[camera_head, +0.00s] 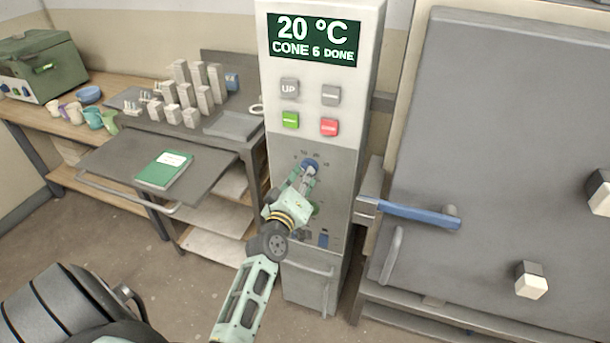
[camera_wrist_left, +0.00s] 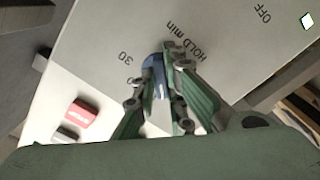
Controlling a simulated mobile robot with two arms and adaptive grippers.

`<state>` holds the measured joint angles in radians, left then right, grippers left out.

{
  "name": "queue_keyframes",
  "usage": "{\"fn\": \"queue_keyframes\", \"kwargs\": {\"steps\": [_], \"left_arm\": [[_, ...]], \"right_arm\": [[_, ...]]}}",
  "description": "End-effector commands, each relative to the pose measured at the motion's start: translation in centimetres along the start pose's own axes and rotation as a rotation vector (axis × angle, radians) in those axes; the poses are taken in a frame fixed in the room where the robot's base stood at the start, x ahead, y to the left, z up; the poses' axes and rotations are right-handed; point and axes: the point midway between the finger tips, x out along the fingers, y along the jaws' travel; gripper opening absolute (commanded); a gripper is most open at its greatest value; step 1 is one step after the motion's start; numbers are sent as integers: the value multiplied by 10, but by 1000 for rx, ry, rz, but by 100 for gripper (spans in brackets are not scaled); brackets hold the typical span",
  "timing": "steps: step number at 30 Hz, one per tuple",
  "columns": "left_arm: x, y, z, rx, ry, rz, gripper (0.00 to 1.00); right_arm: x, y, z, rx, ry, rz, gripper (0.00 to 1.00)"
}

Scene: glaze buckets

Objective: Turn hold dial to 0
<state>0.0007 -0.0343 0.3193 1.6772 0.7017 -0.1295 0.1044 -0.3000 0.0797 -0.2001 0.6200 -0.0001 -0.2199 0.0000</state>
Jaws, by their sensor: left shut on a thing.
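The hold dial is a blue knob (camera_head: 311,164) on the front of the grey control column (camera_head: 290,245). My left gripper (camera_head: 306,178) reaches up to it from below, its fingers on the knob. In the left wrist view the blue knob (camera_wrist_left: 158,78) sits between the two fingers of my left gripper (camera_wrist_left: 162,85), which is shut on it. The label "HOLD min" and the mark "30" show beside the knob there. The gripper hides part of the scale, so I cannot tell the dial's exact setting. My right gripper is not in view.
The display (camera_head: 314,40) reads "20 °C CONE 6 DONE", above UP, green and red buttons. To the right is a large grey door with a blue handle (camera_head: 410,213). At left a cart (camera_head: 120,160) carries a green book (camera_head: 164,170).

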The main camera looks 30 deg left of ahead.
Motion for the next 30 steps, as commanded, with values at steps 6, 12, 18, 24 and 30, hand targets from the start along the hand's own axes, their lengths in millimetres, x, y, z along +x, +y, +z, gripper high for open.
{"fn": "queue_keyframes", "kwargs": {"steps": [6,12,18,24,30], "left_arm": [[0,1,0,-166,-1,-1,0],[0,1,0,-276,0,-1,0],[0,1,0,-338,0,0,0],[0,1,0,-360,0,0,0],[0,1,0,-362,0,0,0]], "right_arm": [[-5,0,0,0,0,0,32],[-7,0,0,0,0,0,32],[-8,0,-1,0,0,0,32],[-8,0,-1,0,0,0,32],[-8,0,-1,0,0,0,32]]}}
